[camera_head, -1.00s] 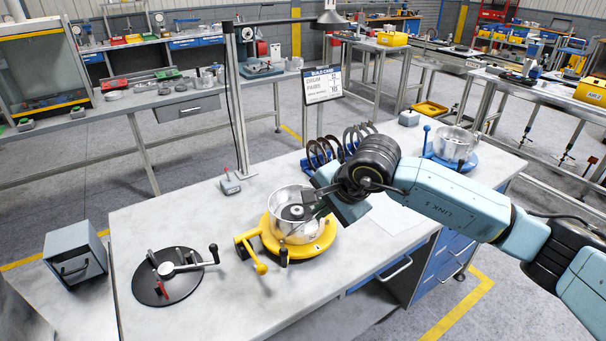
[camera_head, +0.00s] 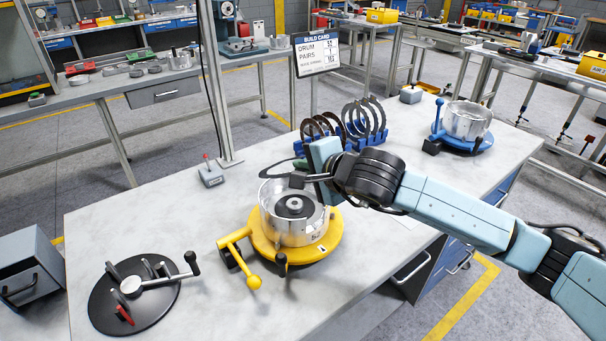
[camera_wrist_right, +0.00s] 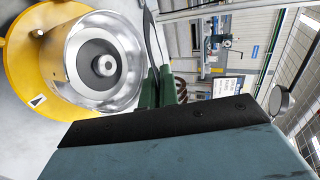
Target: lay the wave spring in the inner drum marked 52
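A silver drum (camera_head: 288,222) stands in a yellow round fixture (camera_head: 325,240) on the bench, open side up, with a dark disc and hub inside. It also shows in the wrist view (camera_wrist_right: 128,95). A second silver drum (camera_head: 466,120) stands in a blue fixture (camera_head: 478,146) at the back right. I cannot read a number on either drum. My right gripper (camera_head: 310,172) is above the yellow fixture's drum, at its back right rim. Its green fingers (camera_wrist_right: 158,88) are shut on a thin grey curved ring (camera_wrist_right: 153,42), seen nearly edge-on, probably the wave spring. My left gripper is out of view.
A blue rack (camera_head: 350,138) with several upright rings stands behind my right gripper. A black round fixture (camera_head: 110,310) with a crank lies front left. A build card (camera_head: 316,54) hangs behind the bench. A small grey switch box (camera_head: 211,176) stands left of the rack. The bench's left middle is clear.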

